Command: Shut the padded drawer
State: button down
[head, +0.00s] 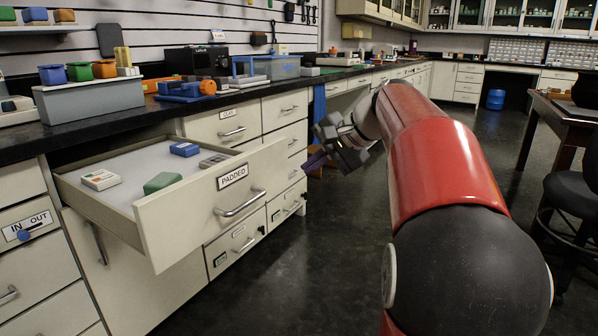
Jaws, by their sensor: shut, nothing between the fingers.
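The padded drawer (190,222) is pulled far out of the counter cabinet. Its white front bears a "PADDED" label (233,177) and a metal bar handle (240,203). Inside, on a pale lining, lie a blue block (185,149), a green block (163,183), a white box (101,180) and a grey item (214,160). My gripper (318,160) is shut and empty. In the picture it is just right of the drawer front's upper right corner. Whether it touches the drawer front cannot be told.
The black countertop (100,122) above the drawer holds bins, blocks and tools. Closed drawers lie below and beyond it. A dark table (560,112) and a black chair (575,200) stand at the right. The dark floor (290,270) before the drawer is clear.

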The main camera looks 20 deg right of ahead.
aim_at(264, 185)
jog(key=x, duration=0.3)
jog(key=w+r+x, duration=0.1)
jog(key=x, duration=0.3)
jog(key=a+r+x, duration=0.1)
jog(key=x, duration=0.3)
jog(key=shift+w+a+f+b, duration=0.1)
jog(key=shift+w+b, duration=0.25)
